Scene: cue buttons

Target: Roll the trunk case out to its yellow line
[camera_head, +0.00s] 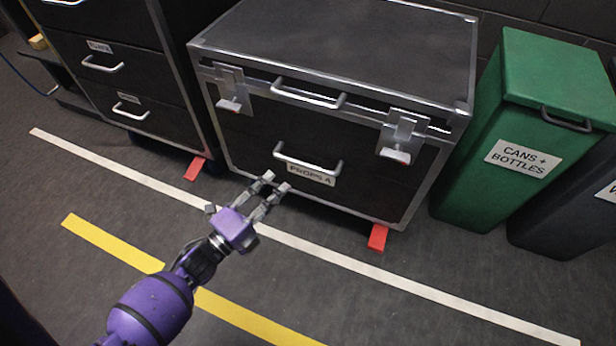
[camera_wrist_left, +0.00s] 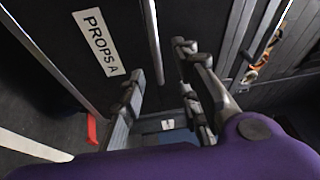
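The trunk case (camera_head: 345,50) is black with metal edges and stands behind the white floor line. Its front has an upper handle (camera_head: 308,95), a lower handle (camera_head: 308,162), two latches and a "PROPS A" label (camera_head: 311,175), which also shows in the wrist view (camera_wrist_left: 98,42). The yellow line (camera_head: 250,318) lies on the floor nearer to me, partly hidden by my arm. My left gripper (camera_head: 277,181) is open, fingers apart, in front of the case just below the left end of the lower handle. In the wrist view, a handle bar (camera_wrist_left: 152,35) shows beyond the gap between its fingers. I cannot tell whether they touch.
Red wedges (camera_head: 377,237) (camera_head: 195,168) lie on the floor by the case's front corners. A drawer case (camera_head: 110,70) stands close on the left. A green "CANS + BOTTLES" bin (camera_head: 530,130) stands close on the right. The floor between the white line (camera_head: 400,283) and yellow line is clear except for my arm.

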